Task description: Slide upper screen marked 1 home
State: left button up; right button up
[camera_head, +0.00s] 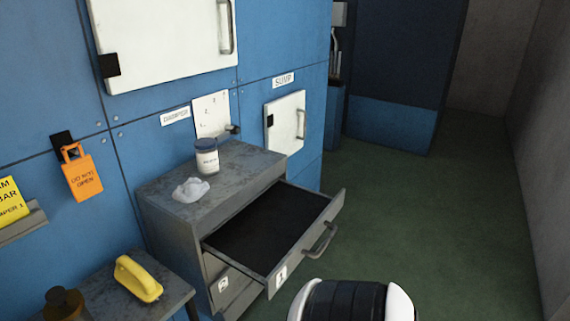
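The upper screen marked 1 (294,269) is a grey drawer-like tray with a dark inside, pulled well out of the grey metal cabinet (167,225). Its front carries a bar handle (320,240) and a white label with what looks like a 1. Below it, a lower front labelled 2 (223,284) sits further in and is partly hidden. A white and black part of my own body shows at the bottom edge, right of the screen's front. Neither of my grippers is in view.
A lidded jar (207,157) and a crumpled white cloth (190,190) sit on the cabinet top. A yellow handled object (138,279) lies on a low table at bottom left. An orange tag (82,176) hangs on the blue wall. Green floor (440,220) is clear at right.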

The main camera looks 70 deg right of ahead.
aim_at(268, 236)
jog(key=z, duration=2.45)
jog(key=j, duration=0.1)
